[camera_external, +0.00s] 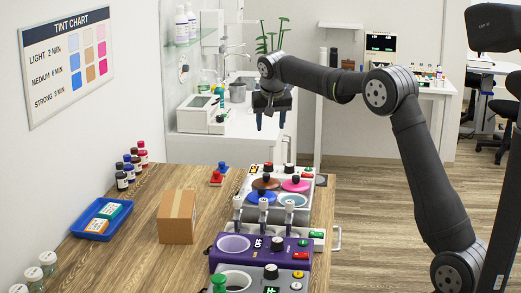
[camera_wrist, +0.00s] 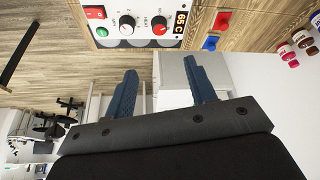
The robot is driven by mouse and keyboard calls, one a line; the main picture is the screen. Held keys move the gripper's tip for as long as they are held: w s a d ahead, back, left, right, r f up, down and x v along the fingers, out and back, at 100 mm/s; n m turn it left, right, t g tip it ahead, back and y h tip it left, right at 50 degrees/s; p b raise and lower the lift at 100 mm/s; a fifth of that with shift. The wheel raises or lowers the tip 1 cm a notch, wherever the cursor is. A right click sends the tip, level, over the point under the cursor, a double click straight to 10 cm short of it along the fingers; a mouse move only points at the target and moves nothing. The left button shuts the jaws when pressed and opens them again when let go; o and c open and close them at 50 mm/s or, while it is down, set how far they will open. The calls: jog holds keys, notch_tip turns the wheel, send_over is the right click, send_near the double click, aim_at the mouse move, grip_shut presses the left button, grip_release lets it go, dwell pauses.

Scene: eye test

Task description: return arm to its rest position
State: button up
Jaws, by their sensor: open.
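My gripper (camera_external: 270,121) hangs from my raised arm above the far end of the wooden table (camera_external: 150,219), with its fingers pointing down. In the wrist view my gripper (camera_wrist: 163,92) shows two dark blue fingers spread apart with nothing between them. The jaws are open and empty. Below and beyond them in the wrist view are a control panel (camera_wrist: 135,20) with knobs and a red and blue switch (camera_wrist: 216,30). The gripper touches nothing that I can see.
A purple device (camera_external: 262,254) and a tray unit with coloured wells (camera_external: 248,212) stand on the table's right side. A cardboard box (camera_external: 178,216), a blue tray (camera_external: 90,232) and several small bottles (camera_external: 130,168) are to the left. Open floor (camera_external: 375,200) lies right of the table.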

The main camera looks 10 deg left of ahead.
aim_at(268, 164)
jog(key=x, duration=1.6)
jog(key=shift+w+f, duration=0.15)
jog(key=shift+f, duration=0.15)
jog(key=v, duration=1.8)
jog(key=x, duration=1.7)
jog(key=shift+w+f, duration=0.1)
jog(key=shift+f, duration=0.2)
jog(key=shift+w+a+f, duration=0.1)
jog(key=shift+w+f, duration=0.05)
jog(key=shift+f, duration=0.05)
jog(key=shift+r+n, duration=0.1)
jog(key=shift+n, duration=0.4)
jog(key=n+g+y, duration=0.1)
jog(key=n+y, duration=0.1)
jog(key=n, duration=0.2)
jog(key=shift+n, duration=0.4)
jog(key=shift+w+n+g+y, duration=0.1)
jog(key=shift+n+g+y, duration=0.35)
jog(key=shift+n, duration=1.1)
jog(key=shift+n+g+y, duration=0.25)
jog(key=shift+n+g, duration=0.3)
jog(key=shift+n, duration=1)
jog(key=shift+d+r, duration=0.45)
jog(key=shift+r, duration=0.1)
